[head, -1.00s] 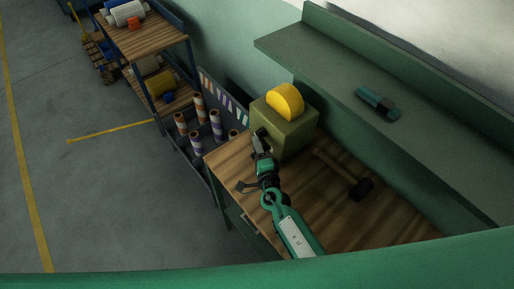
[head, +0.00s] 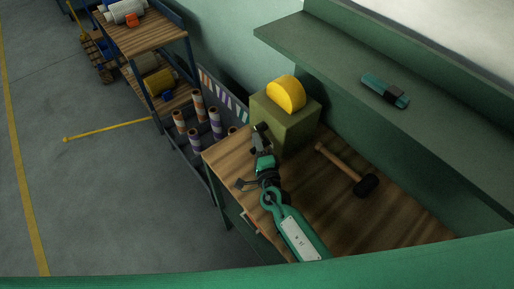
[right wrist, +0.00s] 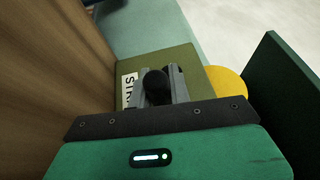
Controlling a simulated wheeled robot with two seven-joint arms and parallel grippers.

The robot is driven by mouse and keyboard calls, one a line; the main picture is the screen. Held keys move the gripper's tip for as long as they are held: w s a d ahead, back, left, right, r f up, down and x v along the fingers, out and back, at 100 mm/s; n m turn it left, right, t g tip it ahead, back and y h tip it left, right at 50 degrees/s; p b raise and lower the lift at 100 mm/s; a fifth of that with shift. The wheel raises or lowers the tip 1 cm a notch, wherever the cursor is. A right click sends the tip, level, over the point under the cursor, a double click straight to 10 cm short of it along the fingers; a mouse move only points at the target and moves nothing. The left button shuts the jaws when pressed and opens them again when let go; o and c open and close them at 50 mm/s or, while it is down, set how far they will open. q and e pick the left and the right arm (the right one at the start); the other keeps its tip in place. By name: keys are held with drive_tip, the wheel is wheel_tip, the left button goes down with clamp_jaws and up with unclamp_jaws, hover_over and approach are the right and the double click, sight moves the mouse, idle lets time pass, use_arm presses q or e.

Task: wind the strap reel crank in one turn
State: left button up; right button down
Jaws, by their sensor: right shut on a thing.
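The strap reel is an olive box (head: 289,133) with a yellow half disc (head: 286,94) standing out of its top, on the wooden bench. It also shows in the right wrist view (right wrist: 187,62), with a white label (right wrist: 129,90) partly hidden. My right gripper (head: 260,133) is at the box's left front face. In the right wrist view its fingers (right wrist: 160,84) are shut on a dark round crank knob (right wrist: 156,86). The rest of the crank is hidden behind the gripper. My left gripper is not in view.
A mallet (head: 348,171) lies on the bench (head: 312,207) right of the box. A green shelf (head: 420,115) with a teal and black tool (head: 385,91) overhangs the back. Striped rolls (head: 215,124) stand in a rack to the left.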

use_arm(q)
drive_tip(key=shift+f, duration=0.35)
use_arm(e)
drive_tip(key=c, duration=1.3)
unclamp_jaws()
drive_tip(key=shift+s, duration=0.1)
drive_tip(key=shift+s+f, duration=0.15)
drive_tip(key=shift+s, duration=0.1)
drive_tip(key=b+v, duration=0.2)
drive_tip(key=v, duration=0.8)
drive_tip(key=shift+f, duration=0.1)
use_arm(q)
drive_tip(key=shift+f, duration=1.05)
use_arm(e)
drive_tip(key=shift+s+d, duration=0.15)
drive_tip(key=shift+s, duration=0.45)
